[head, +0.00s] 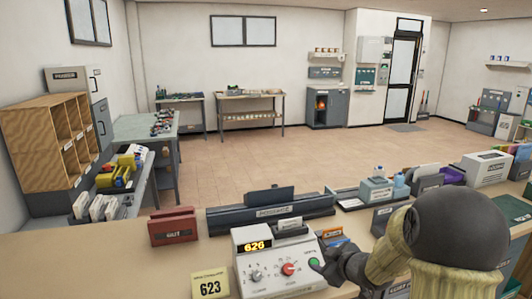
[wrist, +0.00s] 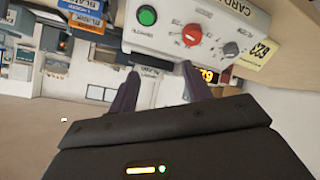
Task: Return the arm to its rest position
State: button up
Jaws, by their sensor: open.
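My arm reaches in from the lower right in the head view, with a large dark round joint and pale ribbed links. My gripper (head: 322,262) is at the right end of a white control box (head: 262,243) on the counter. In the wrist view my gripper (wrist: 160,76) is open, two dark fingers apart with nothing between them. The box (wrist: 170,28), upside down there, lies just beyond the fingertips. It has a green button (wrist: 147,15), a red knob (wrist: 192,34) and a grey knob (wrist: 230,49). Its display (head: 258,246) reads 626. I cannot tell whether a fingertip touches the box.
A yellow card (head: 210,286) reading 623 stands at the counter's front. A red "OUT" holder (head: 173,226) is left of the box, and a dark long tray (head: 270,211) is behind it. Bins and a white box (head: 487,168) crowd the right. The floor (head: 290,155) beyond is clear.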

jog(key=s+a+r+m+g+h+p, duration=0.1)
jog(key=s+m+g+h+p, duration=0.2)
jog(key=s, duration=2.1)
jog(key=m+g+h, duration=0.1)
jog(key=m+g, duration=0.3)
jog(key=m, duration=0.3)
jog(key=shift+s+a+r+g+p, duration=0.2)
jog(key=shift+s+r+g+p, duration=0.1)
jog(key=shift+g+p, duration=0.1)
jog(key=shift+c, duration=0.4)
